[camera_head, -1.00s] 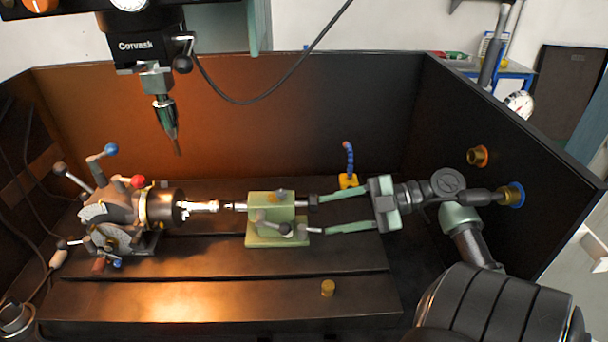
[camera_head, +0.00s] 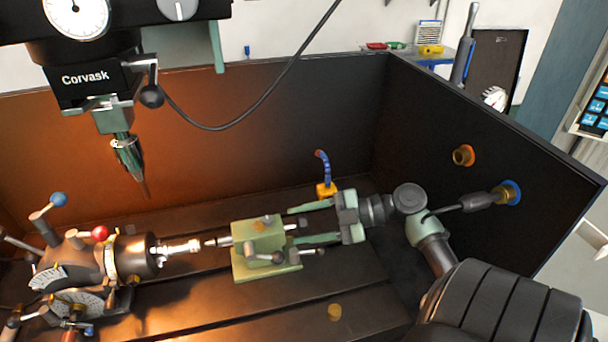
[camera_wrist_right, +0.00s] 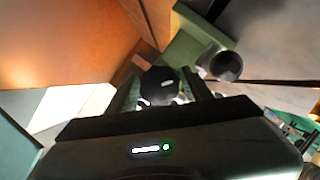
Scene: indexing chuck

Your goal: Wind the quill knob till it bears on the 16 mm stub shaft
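The stub shaft (camera_head: 180,247) sticks out rightward from the chuck (camera_head: 138,256) of the indexing head. The green tailstock (camera_head: 262,268) stands to its right. Its quill point (camera_head: 212,242) is level with the shaft end, with little or no gap; I cannot tell if they touch. The black quill knob (camera_wrist_right: 160,84) sits between the fingers of my right gripper (camera_wrist_right: 166,92) in the right wrist view. In the head view, my right gripper (camera_head: 308,222) reaches in from the right, fingers spread and overlapping the tailstock's right end. My left gripper is out of view.
A clamp lever with a dark ball (camera_head: 278,258) is on the tailstock's front, close to the lower finger. A blue coolant nozzle (camera_head: 322,168) on a yellow base stands behind the gripper. The machine spindle (camera_head: 128,155) hangs above left. A brass piece (camera_head: 334,312) lies in front.

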